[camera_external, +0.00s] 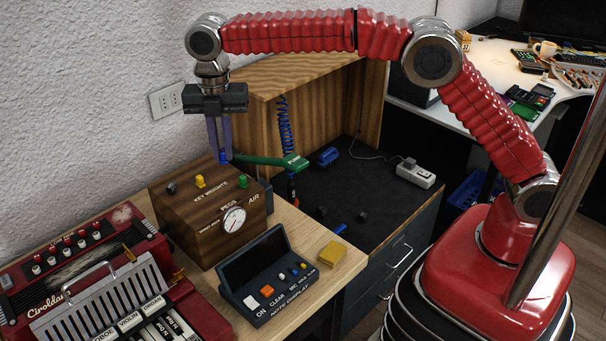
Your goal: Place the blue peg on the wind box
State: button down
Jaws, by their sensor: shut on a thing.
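The wind box (192,229) is a brown wooden box with a round gauge, standing on the light wood table. Its top carries a dark peg (171,188), a yellow peg (200,181) and a green peg (243,181). My gripper (222,153) points straight down at the back edge of the wind box's top. Its fingers are shut on the small blue peg (224,157), which shows at their tips. I cannot tell whether the peg touches the top.
A green-handled tool (272,161) extends right from behind the wind box. A red accordion (100,280) lies at front left. A dark note display (268,280) and a yellow block (332,253) stand in front. A wooden cabinet (330,95) rises behind right.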

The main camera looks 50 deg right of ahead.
aim_at(224, 160)
jog(key=shift+f, duration=3.1)
jog(key=shift+f, duration=1.9)
jog(key=shift+f, duration=0.1)
jog(key=c, duration=1.8)
grip_release()
